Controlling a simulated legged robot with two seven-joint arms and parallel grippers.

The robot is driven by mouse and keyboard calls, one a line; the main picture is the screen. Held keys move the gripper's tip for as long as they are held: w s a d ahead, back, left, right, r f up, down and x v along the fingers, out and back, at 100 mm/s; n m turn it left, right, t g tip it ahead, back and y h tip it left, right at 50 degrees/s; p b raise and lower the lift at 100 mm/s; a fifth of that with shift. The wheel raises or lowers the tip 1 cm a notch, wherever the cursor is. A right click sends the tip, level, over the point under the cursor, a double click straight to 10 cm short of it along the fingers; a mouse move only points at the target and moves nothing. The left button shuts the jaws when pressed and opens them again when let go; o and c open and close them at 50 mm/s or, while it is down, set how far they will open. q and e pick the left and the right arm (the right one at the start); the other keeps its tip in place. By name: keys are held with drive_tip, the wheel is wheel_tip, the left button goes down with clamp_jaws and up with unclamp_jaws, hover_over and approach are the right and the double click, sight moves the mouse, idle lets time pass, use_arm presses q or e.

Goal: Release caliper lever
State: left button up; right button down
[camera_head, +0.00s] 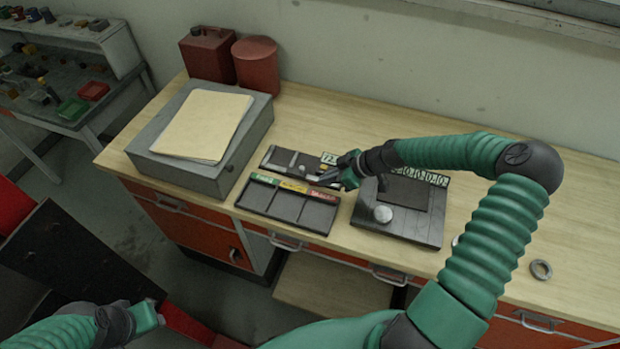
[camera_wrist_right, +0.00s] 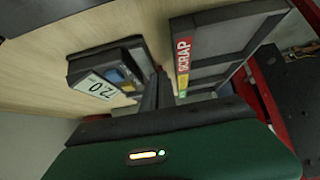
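The caliper device (camera_head: 290,160) is a dark block on the bench, behind a sorting tray, with a white number label at its right end. In the right wrist view the caliper (camera_wrist_right: 105,70) shows its upside-down label and a small blue and yellow part. My right gripper (camera_head: 332,174) is at the caliper's right end, above the tray's back edge. In the wrist view its fingers (camera_wrist_right: 158,92) look close together beside the caliper; whether they hold anything is unclear. I cannot make out the lever separately. My left gripper (camera_head: 150,316) is low at the left, away from the bench.
The black three-slot tray (camera_head: 272,205) has green, yellow and red labels; the red one reads SCRAP (camera_wrist_right: 183,58). A dark plate with a round disc (camera_head: 383,214) is to its right. A grey box (camera_head: 163,170) stands left. A metal ring (camera_head: 541,269) lies right.

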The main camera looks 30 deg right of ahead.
drive_tip(key=shift+w+a+f, duration=0.1)
drive_tip(key=shift+w+a, duration=0.15)
drive_tip(key=shift+a, duration=0.05)
drive_tip(key=shift+w+a, duration=0.25)
drive_tip(key=shift+a, duration=0.05)
use_arm(q)
drive_tip(key=shift+a+f, duration=0.1)
drive_tip(key=shift+f, duration=0.5)
use_arm(e)
drive_tip(key=shift+w, duration=0.15)
use_arm(q)
drive_tip(key=shift+w, duration=0.1)
use_arm(e)
drive_tip(key=shift+f, duration=0.1)
